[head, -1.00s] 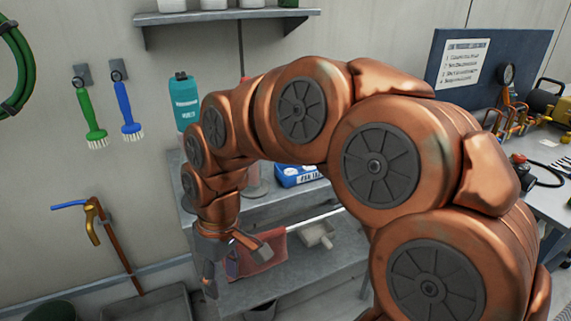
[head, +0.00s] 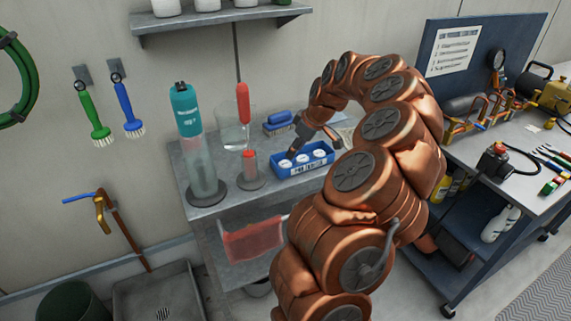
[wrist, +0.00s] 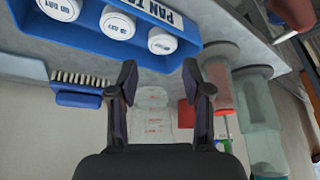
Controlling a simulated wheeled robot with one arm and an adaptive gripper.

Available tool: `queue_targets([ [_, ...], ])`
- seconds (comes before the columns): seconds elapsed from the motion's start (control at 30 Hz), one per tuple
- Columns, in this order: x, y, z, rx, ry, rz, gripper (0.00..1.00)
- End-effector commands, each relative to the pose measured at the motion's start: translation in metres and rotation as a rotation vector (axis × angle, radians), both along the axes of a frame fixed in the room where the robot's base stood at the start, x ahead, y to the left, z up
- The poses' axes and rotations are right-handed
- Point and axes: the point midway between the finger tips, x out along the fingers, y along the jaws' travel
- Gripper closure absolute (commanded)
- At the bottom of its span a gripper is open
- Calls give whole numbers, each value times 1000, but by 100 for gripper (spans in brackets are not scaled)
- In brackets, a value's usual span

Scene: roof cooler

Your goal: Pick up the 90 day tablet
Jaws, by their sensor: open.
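Three round white tablets sit in a row in a blue tray (head: 322,166) on the grey shelf unit, with a front label that I read only as "PAN T..." in the wrist view (wrist: 85,38). The tablets there are a left one (wrist: 62,7), a middle one (wrist: 118,22) and a right one (wrist: 162,41). Each has a day number on it, too small to say surely which is the 90 day tablet. My gripper (wrist: 159,76) is open and empty, its fingertips apart from the tablets in the wrist picture.
A blue brush (head: 279,123) lies behind the tray. A small red-topped cylinder (head: 249,167), a clear container (head: 232,130) and a tall teal-topped cylinder (head: 200,150) stand left of it.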

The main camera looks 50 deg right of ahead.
Motion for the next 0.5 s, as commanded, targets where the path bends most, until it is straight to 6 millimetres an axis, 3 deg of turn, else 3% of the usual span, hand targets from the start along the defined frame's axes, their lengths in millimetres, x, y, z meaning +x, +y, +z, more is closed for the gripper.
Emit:
queue_targets([
  [0.5, 18, 9, -37, 3, 5, 4, 51],
])
